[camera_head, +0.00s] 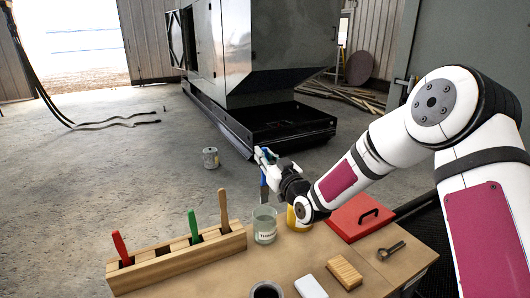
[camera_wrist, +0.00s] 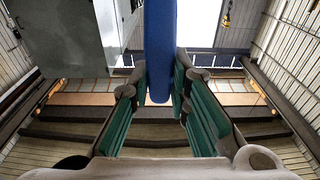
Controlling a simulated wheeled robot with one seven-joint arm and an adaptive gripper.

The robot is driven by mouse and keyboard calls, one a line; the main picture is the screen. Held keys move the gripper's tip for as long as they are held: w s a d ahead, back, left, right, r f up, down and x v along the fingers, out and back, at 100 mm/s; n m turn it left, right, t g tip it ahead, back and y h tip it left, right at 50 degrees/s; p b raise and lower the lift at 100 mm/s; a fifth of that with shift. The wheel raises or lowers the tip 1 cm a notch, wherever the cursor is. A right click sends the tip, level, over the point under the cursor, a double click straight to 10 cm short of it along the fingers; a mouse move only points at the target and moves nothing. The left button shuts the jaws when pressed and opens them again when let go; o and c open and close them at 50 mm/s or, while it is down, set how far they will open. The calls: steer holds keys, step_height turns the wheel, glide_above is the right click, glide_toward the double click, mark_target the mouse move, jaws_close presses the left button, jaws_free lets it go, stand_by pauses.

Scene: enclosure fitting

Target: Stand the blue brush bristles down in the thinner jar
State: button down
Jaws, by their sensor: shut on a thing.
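My gripper (camera_head: 266,160) is shut on the blue brush (camera_head: 264,187) and holds it upright above the table. In the wrist view the brush's blue handle (camera_wrist: 160,45) runs between the two green-padded fingers (camera_wrist: 160,95). The thinner jar (camera_head: 264,226) is a clear, labelled glass jar standing on the table, directly below the brush in the head view. The brush's lower end shows close to the jar's mouth. I cannot tell whether it is over, behind or just inside the rim. The bristles are not clearly seen.
A yellow can (camera_head: 297,222) stands right beside the jar, under my wrist.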

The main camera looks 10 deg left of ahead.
mark_target(265, 186)
steer(key=shift+f+b, duration=3)
steer(key=shift+f, duration=2.35)
steer(key=c, duration=1.4)
jaws_free()
steer(key=shift+c, duration=0.2)
steer(key=v, duration=1.2)
